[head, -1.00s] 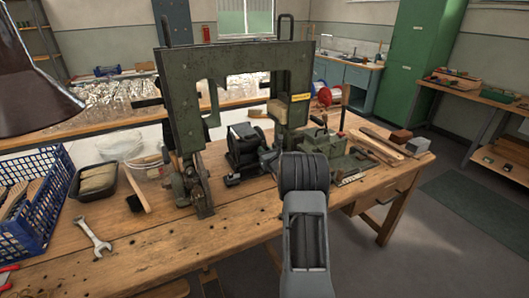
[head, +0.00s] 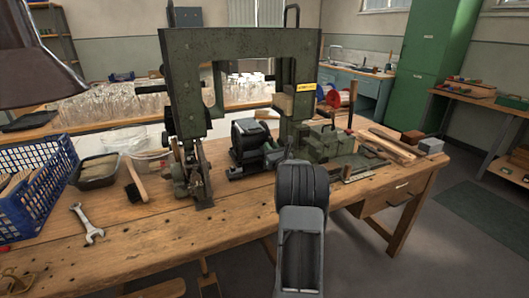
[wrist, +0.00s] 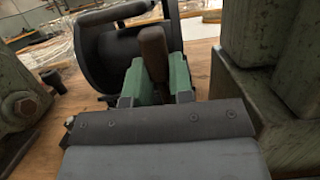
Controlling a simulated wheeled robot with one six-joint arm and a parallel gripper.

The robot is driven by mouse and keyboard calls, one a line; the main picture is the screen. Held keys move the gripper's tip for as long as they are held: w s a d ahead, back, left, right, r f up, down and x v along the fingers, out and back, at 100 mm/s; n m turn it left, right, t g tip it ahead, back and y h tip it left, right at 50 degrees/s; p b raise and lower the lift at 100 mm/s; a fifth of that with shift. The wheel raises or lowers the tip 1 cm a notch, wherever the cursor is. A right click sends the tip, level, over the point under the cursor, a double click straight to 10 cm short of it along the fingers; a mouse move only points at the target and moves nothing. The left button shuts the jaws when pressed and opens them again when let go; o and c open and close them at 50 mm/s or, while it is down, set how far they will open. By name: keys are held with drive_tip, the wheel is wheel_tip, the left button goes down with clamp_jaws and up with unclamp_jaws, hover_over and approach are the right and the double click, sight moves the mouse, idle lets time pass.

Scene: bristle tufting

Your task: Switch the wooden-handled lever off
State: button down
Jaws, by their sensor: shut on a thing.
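The lever's dark wooden handle (wrist: 153,50) stands nearly upright in the wrist view, in front of a dark round motor-like housing. My gripper (wrist: 157,78) has its green finger pads on either side of the handle and is shut on it. The handle's lower part is hidden between the pads and behind the gripper body. In the head view my forearm covers the gripper and the lever. The grey-green machine (head: 185,95) with a tall arched frame stands on the wooden workbench (head: 130,245).
Thick green machine posts (wrist: 285,60) stand close right of my gripper, and a bolted green part (wrist: 20,105) is at left. The bench also holds a blue crate (head: 30,200), a wrench (head: 88,225) and a brush (head: 135,180). The front of the bench is mostly clear.

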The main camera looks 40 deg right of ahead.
sight(271, 138)
drive_tip(key=c, duration=1)
unclamp_jaws()
drive_tip(key=shift+r, duration=0.55)
drive_tip(key=r, duration=0.3)
drive_tip(key=shift+s+a+p, duration=0.2)
drive_tip(key=shift+p, duration=0.15)
drive_tip(key=s+a+r+p, duration=0.1)
drive_tip(key=s+a+r, duration=0.6)
drive_tip(key=s+r, duration=0.2)
drive_tip(key=shift+s+a, duration=0.4)
drive_tip(key=shift+s, duration=0.55)
drive_tip(key=shift+f, duration=0.1)
